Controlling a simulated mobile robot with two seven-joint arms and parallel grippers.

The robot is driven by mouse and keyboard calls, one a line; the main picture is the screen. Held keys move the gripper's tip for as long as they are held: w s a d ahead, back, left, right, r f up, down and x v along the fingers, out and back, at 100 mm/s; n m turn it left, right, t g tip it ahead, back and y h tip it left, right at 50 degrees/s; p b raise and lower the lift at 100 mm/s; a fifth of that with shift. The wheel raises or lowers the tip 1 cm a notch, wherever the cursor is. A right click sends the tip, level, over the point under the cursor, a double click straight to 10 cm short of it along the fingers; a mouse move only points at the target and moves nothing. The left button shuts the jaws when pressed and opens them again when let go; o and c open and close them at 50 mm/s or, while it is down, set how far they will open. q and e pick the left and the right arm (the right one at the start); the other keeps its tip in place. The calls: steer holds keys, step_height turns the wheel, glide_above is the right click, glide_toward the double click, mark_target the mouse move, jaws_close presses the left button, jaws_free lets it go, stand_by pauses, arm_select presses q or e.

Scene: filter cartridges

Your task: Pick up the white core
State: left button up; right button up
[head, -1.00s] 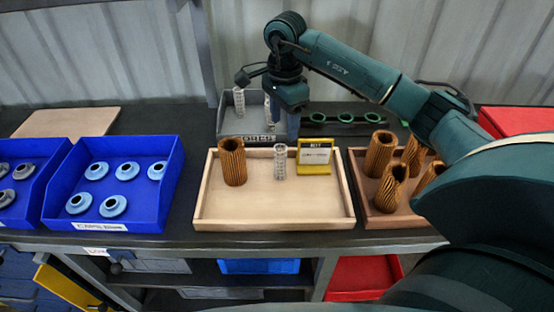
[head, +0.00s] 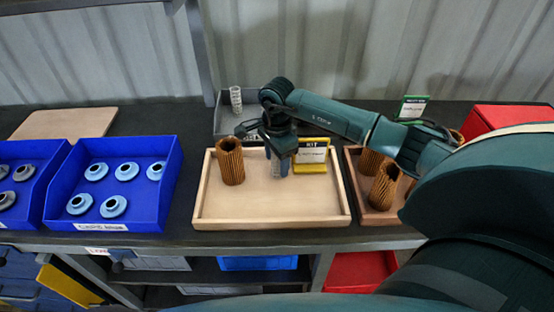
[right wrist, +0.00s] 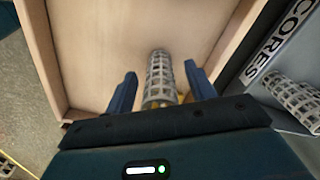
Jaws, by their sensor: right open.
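The white core (right wrist: 160,76), a pale lattice cylinder, stands in the wooden kit tray (head: 270,222). In the head view it is mostly hidden behind my right gripper (head: 278,166). In the right wrist view, the open blue fingers of my right gripper (right wrist: 160,80) are on either side of the core, with a gap visible on both sides. Another pale core (head: 236,98) stands in the grey cores bin (head: 226,122) behind the tray; cores in that bin also show at the right wrist view's right edge. My left gripper is not in view.
A brown pleated filter (head: 230,162) stands in the tray's left part, and a yellow-based kit sign (head: 311,156) at its back right. A blue bin (head: 160,205) of caps is left; a brown tray (head: 385,218) of pleated filters is right. The tray's front is clear.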

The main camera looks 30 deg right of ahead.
steer(key=shift+c, duration=0.2)
steer(key=c, duration=1)
